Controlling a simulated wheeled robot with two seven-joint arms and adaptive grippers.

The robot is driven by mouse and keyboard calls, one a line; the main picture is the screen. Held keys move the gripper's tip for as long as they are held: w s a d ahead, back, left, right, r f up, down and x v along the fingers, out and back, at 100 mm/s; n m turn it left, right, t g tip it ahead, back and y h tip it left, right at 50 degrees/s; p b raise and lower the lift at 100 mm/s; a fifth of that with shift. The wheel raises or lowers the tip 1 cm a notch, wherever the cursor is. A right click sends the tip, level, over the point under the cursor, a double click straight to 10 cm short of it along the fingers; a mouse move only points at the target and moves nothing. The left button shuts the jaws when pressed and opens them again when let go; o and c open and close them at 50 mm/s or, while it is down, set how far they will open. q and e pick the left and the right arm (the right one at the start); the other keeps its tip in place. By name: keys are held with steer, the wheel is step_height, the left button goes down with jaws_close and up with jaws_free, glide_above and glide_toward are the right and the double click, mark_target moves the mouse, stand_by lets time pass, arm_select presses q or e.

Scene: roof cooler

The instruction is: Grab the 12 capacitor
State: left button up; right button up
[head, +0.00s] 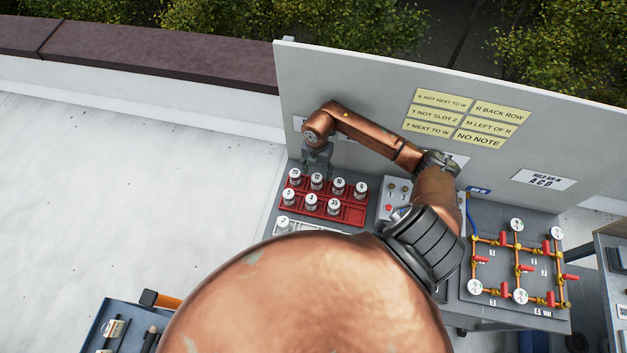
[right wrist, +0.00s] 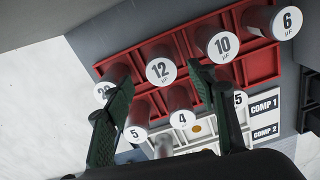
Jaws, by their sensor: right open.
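The 12 capacitor (head: 317,180) stands in the back row of a red tray (head: 352,213), second from the left. In the right wrist view the 12 capacitor (right wrist: 160,70) has a white top marked 12 and shows between my green fingers. My right gripper (head: 317,163) is open just behind and above the back row in the head view. Its fingertips (right wrist: 160,76) appear on either side of the 12 capacitor; I cannot tell whether they touch it. My left gripper is not in view.
The 20 capacitor (right wrist: 104,91) and 10 capacitor (right wrist: 222,45) flank it closely, with the 4 capacitor (right wrist: 181,118) in the front row. A grey panel (head: 370,95) with yellow notes stands behind. A button box (head: 394,200) and pipes with gauges (head: 518,262) are to the right.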

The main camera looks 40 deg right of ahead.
mark_target(317, 177)
step_height(317, 177, down, 2)
steer(key=shift+f+b, duration=0.15)
steer(key=shift+b, duration=0.5)
step_height(317, 177, down, 2)
steer(key=shift+f+b, duration=0.25)
steer(key=shift+b, duration=0.65)
steer(key=shift+s+f+b, duration=0.2)
steer(key=shift+f+b, duration=0.2)
steer(key=shift+f, duration=0.1)
steer(key=shift+w, duration=0.1)
steer(key=c, duration=1.2)
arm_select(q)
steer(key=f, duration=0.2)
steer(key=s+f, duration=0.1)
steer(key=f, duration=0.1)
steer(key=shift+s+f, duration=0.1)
arm_select(e)
steer(key=shift+c, duration=0.6)
steer(key=shift+r, duration=0.1)
